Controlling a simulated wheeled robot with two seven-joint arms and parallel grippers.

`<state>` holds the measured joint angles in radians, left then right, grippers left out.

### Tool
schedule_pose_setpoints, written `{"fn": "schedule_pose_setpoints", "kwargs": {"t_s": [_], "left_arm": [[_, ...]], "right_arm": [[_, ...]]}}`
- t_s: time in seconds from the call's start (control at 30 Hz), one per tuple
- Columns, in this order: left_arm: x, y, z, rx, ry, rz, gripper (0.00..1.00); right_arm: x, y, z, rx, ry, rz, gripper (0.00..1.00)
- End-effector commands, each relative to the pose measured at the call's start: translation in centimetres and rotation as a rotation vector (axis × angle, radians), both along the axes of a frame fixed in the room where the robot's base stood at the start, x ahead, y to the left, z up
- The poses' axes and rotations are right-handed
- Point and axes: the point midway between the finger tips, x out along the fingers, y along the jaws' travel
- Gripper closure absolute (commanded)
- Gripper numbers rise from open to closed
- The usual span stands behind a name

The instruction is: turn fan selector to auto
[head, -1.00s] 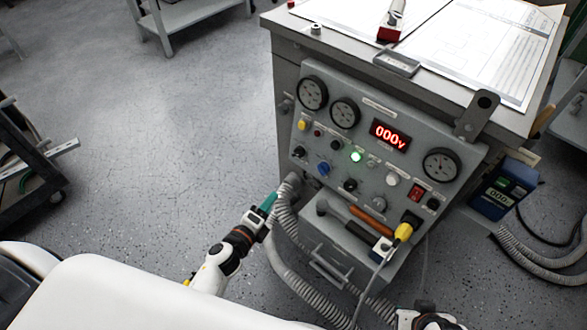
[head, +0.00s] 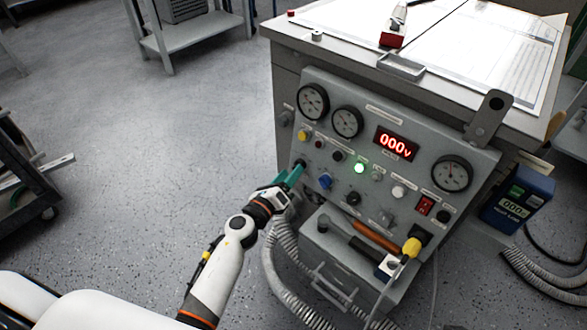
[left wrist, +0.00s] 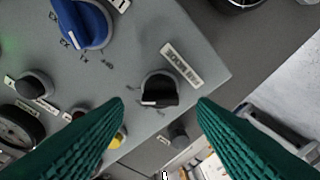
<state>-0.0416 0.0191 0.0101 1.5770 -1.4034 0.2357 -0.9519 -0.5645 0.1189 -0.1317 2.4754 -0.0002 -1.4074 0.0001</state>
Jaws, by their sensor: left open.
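A pale mark shows on the knob's lower left edge. My left gripper (left wrist: 160,104) is open, with one green finger on each side of the knob; I cannot tell whether they touch it. In the head view, my left gripper (head: 298,170) is at the left edge of the grey control panel (head: 408,178), largely hiding the knob. My right gripper is out of view.
A larger blue knob (left wrist: 83,22) sits near the fingers; it also shows in the head view (head: 325,181). Gauges, a red 000v display (head: 396,144) and a lit green lamp (head: 359,168) are on the panel. A tool tray (head: 335,240) and grey hoses (head: 275,275) lie below.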

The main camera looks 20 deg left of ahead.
Motion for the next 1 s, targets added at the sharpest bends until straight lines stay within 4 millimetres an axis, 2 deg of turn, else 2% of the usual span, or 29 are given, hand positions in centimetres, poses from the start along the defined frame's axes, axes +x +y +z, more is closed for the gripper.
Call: {"fn": "schedule_pose_setpoints", "kwargs": {"t_s": [0.1, 0.2, 0.57, 0.83, 1.0], "left_arm": [[1.6, -0.3, -0.1, -0.001, 0.000, 0.001, 0.48], [2.4, -0.5, -0.1, -0.002, 0.001, 0.001, 0.48], [2.8, -0.6, -0.1, -0.001, 0.001, 0.001, 0.48], [2.8, -0.6, -0.1, -0.001, 0.001, 0.001, 0.92], [2.8, -0.6, 0.0, -0.006, 0.004, 0.002, 0.93]], "right_arm": [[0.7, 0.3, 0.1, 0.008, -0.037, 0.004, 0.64], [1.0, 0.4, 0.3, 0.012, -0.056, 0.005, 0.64], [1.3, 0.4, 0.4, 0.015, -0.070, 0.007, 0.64], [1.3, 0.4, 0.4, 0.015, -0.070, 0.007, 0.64], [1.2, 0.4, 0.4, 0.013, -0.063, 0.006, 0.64]]}}
